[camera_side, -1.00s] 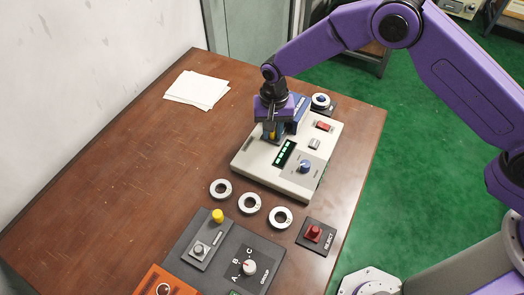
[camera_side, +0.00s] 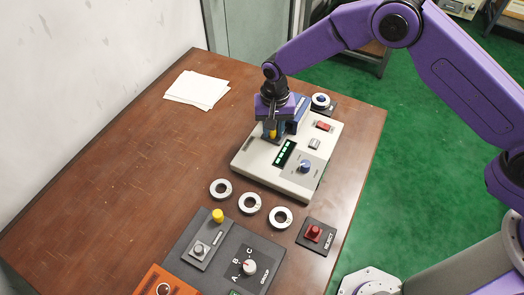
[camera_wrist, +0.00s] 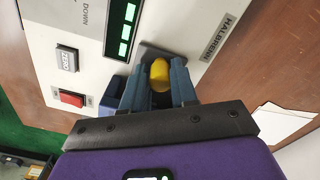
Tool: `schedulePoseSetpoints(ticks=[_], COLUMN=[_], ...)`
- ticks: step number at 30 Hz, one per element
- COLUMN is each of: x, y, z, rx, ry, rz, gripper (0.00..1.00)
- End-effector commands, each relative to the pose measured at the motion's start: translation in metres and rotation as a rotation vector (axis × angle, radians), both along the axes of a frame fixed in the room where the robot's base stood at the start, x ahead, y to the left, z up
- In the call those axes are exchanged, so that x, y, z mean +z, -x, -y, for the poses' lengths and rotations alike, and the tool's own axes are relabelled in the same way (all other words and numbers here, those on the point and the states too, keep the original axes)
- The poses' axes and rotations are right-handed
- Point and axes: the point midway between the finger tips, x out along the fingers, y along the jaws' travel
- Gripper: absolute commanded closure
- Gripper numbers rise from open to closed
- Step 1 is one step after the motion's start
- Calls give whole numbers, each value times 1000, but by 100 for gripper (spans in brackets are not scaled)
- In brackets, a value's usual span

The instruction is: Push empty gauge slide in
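The gauge (camera_side: 255,163) is a cream box with a green-lit display (camera_side: 285,152), on the table. Its slide has a yellow knob (camera_side: 272,134), which also shows in the wrist view (camera_wrist: 160,75). My gripper (camera_side: 272,130) points down over the back part of the gauge. In the wrist view its two blue-grey fingers (camera_wrist: 160,84) stand on either side of the yellow knob and appear to touch it. The fingers and the blue block beside them hide most of the slide, so I cannot tell how far in it sits. No ring shows at the slide.
Three pale rings (camera_side: 250,203) lie in front of the gauge. A red reject button (camera_side: 314,233) and a dark control panel (camera_side: 208,262) are nearer the front. Papers (camera_side: 196,90) lie at the back left; the left table is clear.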

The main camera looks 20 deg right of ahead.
Motion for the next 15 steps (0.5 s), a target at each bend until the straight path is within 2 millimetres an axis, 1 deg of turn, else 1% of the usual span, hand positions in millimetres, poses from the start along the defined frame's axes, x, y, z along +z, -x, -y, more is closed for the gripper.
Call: schedulePoseSetpoints(ticks=[1,9,15], x=[0,1,13], y=[-5,-3,-2], z=[7,4,3], rx=[-14,-9,-7], ry=[1,0,0], rz=[3,1,0], gripper=[60,60,60])
